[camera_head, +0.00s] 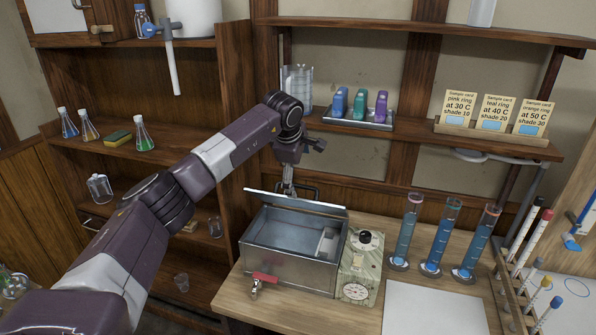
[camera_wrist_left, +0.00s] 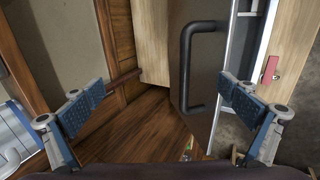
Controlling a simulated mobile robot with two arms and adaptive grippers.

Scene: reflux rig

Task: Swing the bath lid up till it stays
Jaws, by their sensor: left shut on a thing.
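The metal water bath (camera_head: 290,278) stands on the wooden bench with its top uncovered. Its lid (camera_head: 295,199) is raised at the back edge and shows nearly edge-on, so its exact angle is hard to tell. The dark lid handle (camera_head: 311,190) sticks out behind it, and also shows large in the left wrist view (camera_wrist_left: 187,65). My left gripper (camera_head: 288,188) is at the lid and shut on the handle. In the wrist view the left gripper's fingers (camera_wrist_left: 155,100) flank the handle, and the contact itself is not clear. My right gripper is out of view.
A control box with a dial (camera_head: 355,290) stands against the bath's right side. Three blue-filled cylinders (camera_head: 433,240) and a rack of tubes (camera_head: 515,285) are farther right. A shelf with a tray of coloured clips (camera_head: 350,120) hangs above. A red-handled tap (camera_head: 263,279) juts from the bath's front.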

